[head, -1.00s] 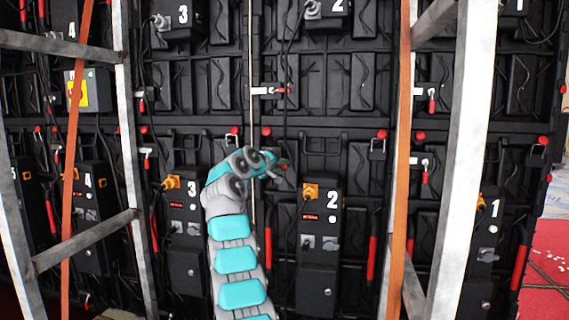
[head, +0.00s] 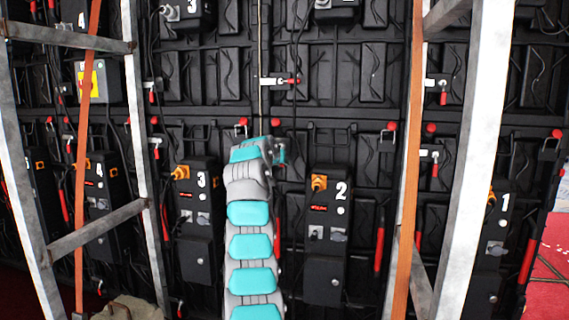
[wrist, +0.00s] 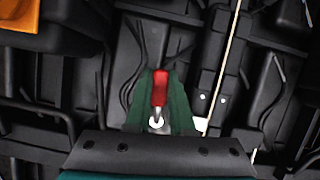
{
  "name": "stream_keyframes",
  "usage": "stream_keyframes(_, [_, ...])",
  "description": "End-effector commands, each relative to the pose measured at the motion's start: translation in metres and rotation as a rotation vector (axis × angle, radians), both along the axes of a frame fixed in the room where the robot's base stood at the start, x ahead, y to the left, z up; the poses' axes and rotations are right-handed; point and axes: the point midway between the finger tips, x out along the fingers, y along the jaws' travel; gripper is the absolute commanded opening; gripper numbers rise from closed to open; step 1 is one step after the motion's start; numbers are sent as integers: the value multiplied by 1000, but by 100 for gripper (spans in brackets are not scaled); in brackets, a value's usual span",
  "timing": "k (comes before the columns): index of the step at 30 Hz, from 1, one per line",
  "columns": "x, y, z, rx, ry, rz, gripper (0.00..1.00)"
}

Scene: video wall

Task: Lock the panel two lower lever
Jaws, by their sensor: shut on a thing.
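My gripper (head: 278,152) is at the wall, just above and left of the panel two box (head: 328,240), marked 2. In the wrist view its dark green fingers (wrist: 160,92) are shut on the red lever handle (wrist: 160,86). The handle's metal shank and round pivot end show between the fingers, toward the palm. In the head view my gripper and arm hide this lower lever, so its angle against the wall cannot be told there.
An upper lever (head: 278,81) with a white bracket lies sideways above. Metal ladder-like frames (head: 455,160) and orange straps (head: 408,160) stand left and right of my arm. A thin pale cable (head: 260,60) hangs down the seam. Boxes 3 (head: 193,225) and 1 (head: 492,230) flank it.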

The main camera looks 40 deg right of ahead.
Motion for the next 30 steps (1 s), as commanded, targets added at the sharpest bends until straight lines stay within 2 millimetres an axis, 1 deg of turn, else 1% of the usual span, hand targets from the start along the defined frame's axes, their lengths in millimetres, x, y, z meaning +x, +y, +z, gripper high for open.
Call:
stream_keyframes(9, [5, 5, 1, 72, -89, 3, 0])
stream_keyframes(25, [6, 5, 1, 86, -107, 3, 0])
stream_keyframes(26, [6, 5, 1, 86, -107, 3, 23])
stream_keyframes(30, [6, 5, 1, 87, -106, 2, 39])
